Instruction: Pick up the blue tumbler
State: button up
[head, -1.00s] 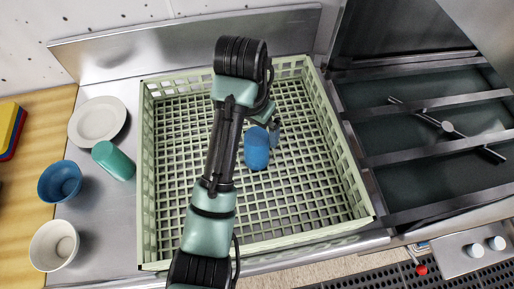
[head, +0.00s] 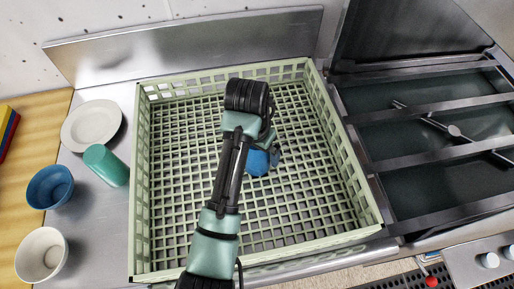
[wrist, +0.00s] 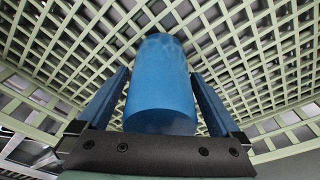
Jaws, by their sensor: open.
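The blue tumbler (head: 257,163) is inside the pale green rack (head: 330,228), partly hidden behind my arm in the head view. In the wrist view the blue tumbler (wrist: 161,85) stands between the two fingers of my gripper (wrist: 161,100). The fingers are spread on either side of it, with a gap showing at least near the fingertips. My gripper is open and reaches down into the rack; it is mostly hidden by my arm in the head view.
Left of the rack are a white plate (head: 91,125), a teal tumbler (head: 106,165), a blue bowl (head: 50,187) and a white bowl (head: 41,255). A dishwasher bay with a spray arm (head: 453,130) is at the right. The rest of the rack looks empty.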

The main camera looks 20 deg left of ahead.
jog(key=c, duration=1.2)
